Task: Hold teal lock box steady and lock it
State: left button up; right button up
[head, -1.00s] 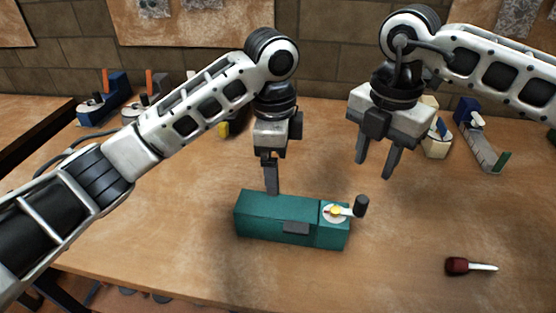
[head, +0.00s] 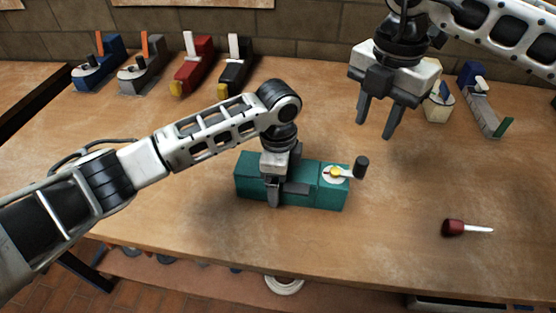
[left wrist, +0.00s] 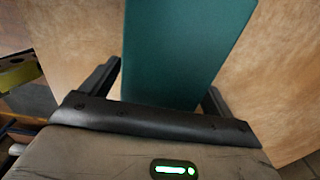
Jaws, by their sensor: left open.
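The teal lock box (head: 250,180) lies on the wooden workbench. On its right end is a white disc with a yellow centre (head: 335,173) and a lever ending in a black knob (head: 361,167), pointing right. My left gripper (head: 274,190) is down over the box's middle, its near finger in front of the front face; the far finger is hidden. My right gripper (head: 375,128) is open and empty, above the bench behind and right of the box.
A red-handled screwdriver (head: 455,228) lies to the right. Several coloured clamp-like fixtures stand along the back left, including a red one (head: 196,65); a blue-grey one (head: 480,100) and a cream one (head: 437,105) stand back right. The bench front is clear.

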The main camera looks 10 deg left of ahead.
pick_arm(q)
jog(key=shift+f, duration=0.6)
